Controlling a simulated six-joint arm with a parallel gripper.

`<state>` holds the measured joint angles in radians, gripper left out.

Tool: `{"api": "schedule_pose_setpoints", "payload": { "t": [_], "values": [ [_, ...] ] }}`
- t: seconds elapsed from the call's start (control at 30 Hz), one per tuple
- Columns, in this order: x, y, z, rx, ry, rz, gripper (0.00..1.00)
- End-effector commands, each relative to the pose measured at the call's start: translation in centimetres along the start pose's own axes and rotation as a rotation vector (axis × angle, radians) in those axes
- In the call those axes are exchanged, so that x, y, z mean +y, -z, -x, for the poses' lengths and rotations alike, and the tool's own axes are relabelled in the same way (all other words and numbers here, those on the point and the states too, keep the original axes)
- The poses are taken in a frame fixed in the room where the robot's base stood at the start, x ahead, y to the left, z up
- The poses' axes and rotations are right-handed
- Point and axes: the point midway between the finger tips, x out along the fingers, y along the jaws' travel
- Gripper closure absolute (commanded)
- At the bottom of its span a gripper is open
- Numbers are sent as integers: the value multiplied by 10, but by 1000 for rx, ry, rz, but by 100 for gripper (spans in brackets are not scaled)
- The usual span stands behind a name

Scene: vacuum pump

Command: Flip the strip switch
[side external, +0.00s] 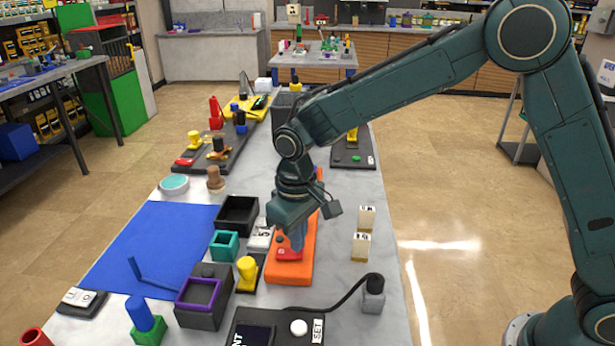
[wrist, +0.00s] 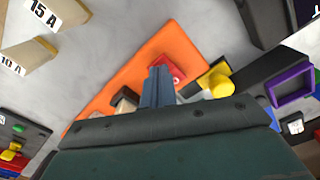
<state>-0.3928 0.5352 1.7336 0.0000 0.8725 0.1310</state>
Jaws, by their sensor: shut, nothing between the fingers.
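The orange strip (side external: 293,268) lies on the grey table under my gripper (side external: 297,241). It also fills the middle of the wrist view (wrist: 165,47). A red switch (side external: 288,254) sits on the near part of the strip, and its red top with a white mark shows in the wrist view (wrist: 172,68). My gripper is shut and empty, pointing down. In the wrist view its fingertips (wrist: 160,72) overlap the edge of the red switch and hide part of it. I cannot tell whether they touch it.
A yellow knob (side external: 247,268) on a dark base stands close left of the strip, with a purple-rimmed box (side external: 201,292) beyond it. Two pale labelled blocks (side external: 361,247) stand to the right. A black cable (side external: 340,293) runs across the table in front. The blue mat (side external: 150,245) is mostly clear.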

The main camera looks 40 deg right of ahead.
Motion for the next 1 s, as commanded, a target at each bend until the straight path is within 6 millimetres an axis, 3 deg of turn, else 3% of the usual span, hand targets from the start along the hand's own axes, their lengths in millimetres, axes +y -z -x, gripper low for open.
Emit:
{"api": "schedule_pose_setpoints", "payload": {
  "t": [1.0],
  "values": [
    [0, 0, -10, 0, 0, 0, 100]
  ]
}}
